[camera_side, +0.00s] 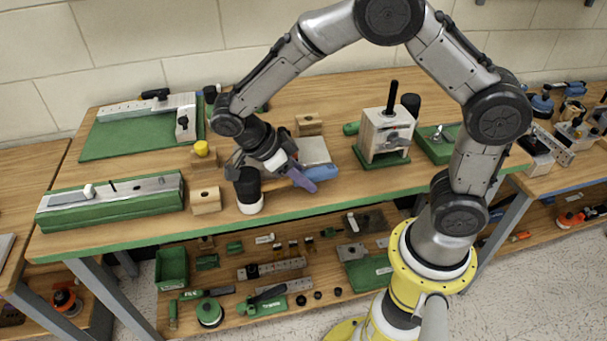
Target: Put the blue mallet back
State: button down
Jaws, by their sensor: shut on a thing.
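My gripper (292,170) reaches down over the front middle of the bench, and its jaws are shut on the blue mallet. The mallet's blue-violet handle (321,173) sticks out to the right of the jaws. A black head with a white lower end (248,201) shows just left of and below the gripper and seems to belong to the mallet. The gripper hides where head and handle meet. I cannot tell whether the mallet touches the bench top.
Wooden blocks stand on the bench (140,228): one (206,200) to the left, one with a yellow top (201,149) behind it, one (309,124) farther back. A long green-and-grey fixture (110,202) lies at left. A wooden press box (385,135) stands right.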

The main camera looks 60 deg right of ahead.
jog(key=shift+c, duration=2.4)
grip_release()
